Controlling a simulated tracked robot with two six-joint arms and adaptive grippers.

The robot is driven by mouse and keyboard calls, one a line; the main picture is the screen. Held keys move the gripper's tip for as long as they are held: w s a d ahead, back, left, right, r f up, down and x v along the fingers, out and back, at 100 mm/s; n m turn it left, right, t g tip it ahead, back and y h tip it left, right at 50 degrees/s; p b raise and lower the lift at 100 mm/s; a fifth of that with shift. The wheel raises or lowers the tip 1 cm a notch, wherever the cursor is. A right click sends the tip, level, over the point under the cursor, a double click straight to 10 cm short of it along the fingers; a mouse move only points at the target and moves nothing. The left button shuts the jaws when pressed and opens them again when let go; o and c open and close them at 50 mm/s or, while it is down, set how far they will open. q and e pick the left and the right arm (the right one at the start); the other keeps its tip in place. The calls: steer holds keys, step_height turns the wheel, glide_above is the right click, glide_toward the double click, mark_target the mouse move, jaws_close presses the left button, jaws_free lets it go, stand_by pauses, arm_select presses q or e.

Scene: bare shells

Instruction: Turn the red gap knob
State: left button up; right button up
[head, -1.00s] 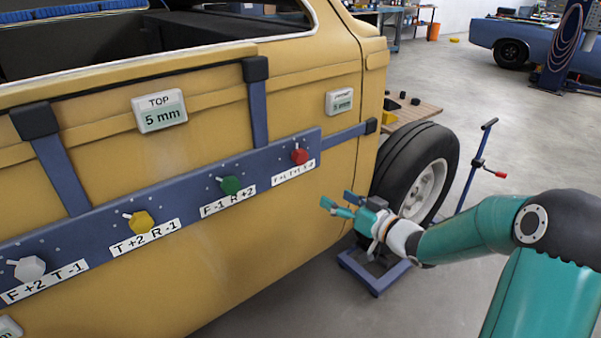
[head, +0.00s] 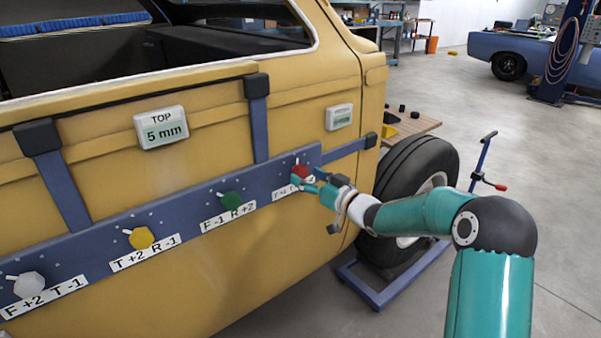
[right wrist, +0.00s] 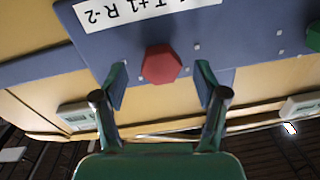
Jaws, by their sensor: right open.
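The red knob (head: 300,171) sits at the right end of the blue bar (head: 180,215) on the yellow car body. In the right wrist view the red knob (right wrist: 161,64) shows as a hexagon between the two fingertips. My right gripper (head: 313,183) is at the knob in the head view, partly covering the label below it. In the right wrist view my right gripper (right wrist: 162,85) is open, with a finger on either side of the knob and a gap to each. My left gripper is not in view.
Green (head: 230,201), yellow (head: 141,238) and white (head: 28,285) knobs line the bar to the left. A display marked TOP (head: 161,127) reads 5 mm. A tire (head: 417,172) stands on a blue dolly close behind my right forearm.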

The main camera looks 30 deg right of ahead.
steer(key=shift+w+a, duration=0.15)
steer(key=shift+w, duration=1.1)
steer(key=c, duration=1.1)
